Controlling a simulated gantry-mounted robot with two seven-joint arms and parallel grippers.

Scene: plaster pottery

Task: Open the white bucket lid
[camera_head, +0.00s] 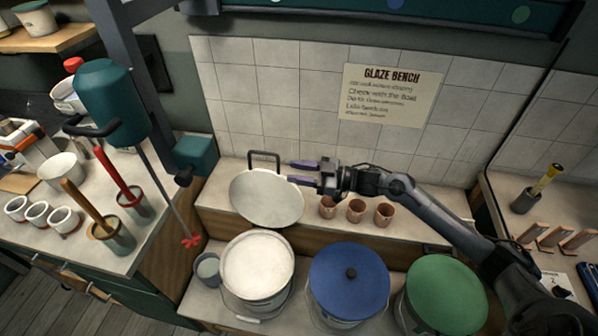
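The white bucket (257,266) stands on the low bench with its top uncovered, showing a white surface inside. Its round white lid (267,199) is raised behind the bucket, tilted up near the back ledge. A dark loop handle (264,156) shows at the lid's upper edge. My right gripper (290,172) is just right of the lid and handle. Its two purple fingers are apart with nothing seen between them. Whether a finger touches the lid I cannot tell. My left gripper is not in view.
A blue-lidded bucket (349,281) and a green-lidded bucket (445,296) stand right of the white one. Small copper cups (356,210) line the ledge below my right arm. A teal mixer (111,103) with a red paddle hangs at left. A small grey cup (208,268) sits left of the bucket.

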